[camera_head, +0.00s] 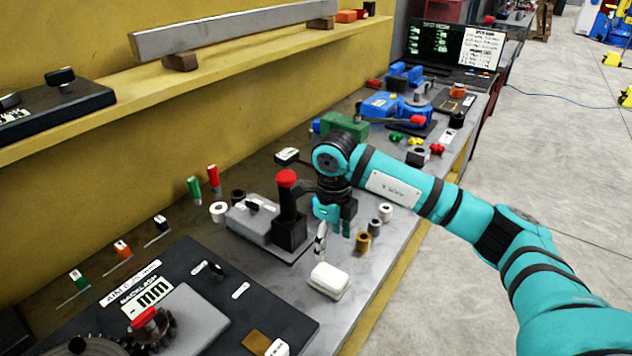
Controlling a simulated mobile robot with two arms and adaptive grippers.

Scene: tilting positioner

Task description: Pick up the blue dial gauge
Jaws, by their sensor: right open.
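My right gripper (333,230) hangs open, fingers pointing down, over the grey bench beside the black post with a red cap (287,180). I see nothing clearly held in it. No blue dial gauge can be made out for certain. Blue items stand farther back: a blue device (380,104) with a round part beside it, and blue blocks (397,70) behind. These are apart from the gripper, and too small to identify. My left gripper is not in view.
A white block (329,279) lies just below the gripper. Small cylinders (375,226) stand to its right. A green block (345,126) lies behind the arm. A black panel (215,300) fills the front left. A yellow shelf (230,80) runs along the wall.

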